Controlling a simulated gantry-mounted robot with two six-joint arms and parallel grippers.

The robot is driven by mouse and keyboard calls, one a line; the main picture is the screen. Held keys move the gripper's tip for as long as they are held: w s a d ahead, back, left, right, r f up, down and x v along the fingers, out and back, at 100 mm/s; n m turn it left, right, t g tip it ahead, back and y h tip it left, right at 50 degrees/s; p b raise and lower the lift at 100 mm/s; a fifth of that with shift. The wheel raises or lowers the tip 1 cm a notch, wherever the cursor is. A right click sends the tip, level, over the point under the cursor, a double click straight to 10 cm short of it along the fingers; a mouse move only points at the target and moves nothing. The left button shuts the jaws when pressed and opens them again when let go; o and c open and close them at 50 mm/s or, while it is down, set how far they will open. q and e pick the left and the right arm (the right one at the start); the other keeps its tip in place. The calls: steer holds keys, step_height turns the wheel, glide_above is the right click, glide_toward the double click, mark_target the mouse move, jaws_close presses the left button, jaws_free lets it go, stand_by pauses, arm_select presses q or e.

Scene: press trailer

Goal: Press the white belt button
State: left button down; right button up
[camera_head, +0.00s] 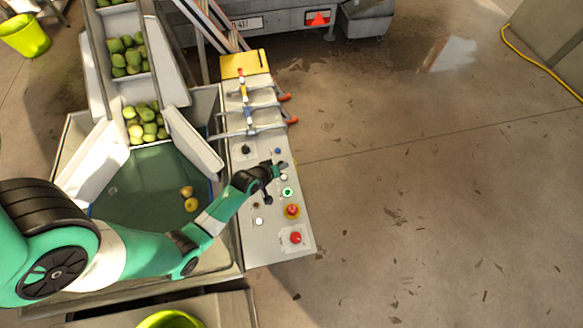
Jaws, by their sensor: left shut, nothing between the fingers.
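The grey control panel (276,250) slopes beside the water basin and carries several buttons. A small white button (258,221) sits low on its left side. Another small whitish button (284,177) shows right beside my gripper's tip. I cannot tell which of these is the belt button. My left gripper (279,169) is shut and empty, over the upper right part of the panel, close to the second whitish button. I cannot tell whether it touches the panel. My right gripper is not in view.
Levers with red handles (292,121) stand above. The basin (150,190) holds floating fruit.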

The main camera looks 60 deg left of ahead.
arm_select(q)
steer(key=shift+s+a+r, duration=0.15)
steer(key=shift+a+r, duration=0.1)
steer(key=shift+r, duration=0.05)
steer(key=b, duration=0.8)
glide_above(283, 180)
step_height(283, 180, down, 8)
steer(key=shift+r, duration=0.15)
steer(key=shift+f, duration=0.55)
stand_by(1.0)
steer(key=shift+f+b, duration=0.4)
steer(key=shift+b, duration=0.15)
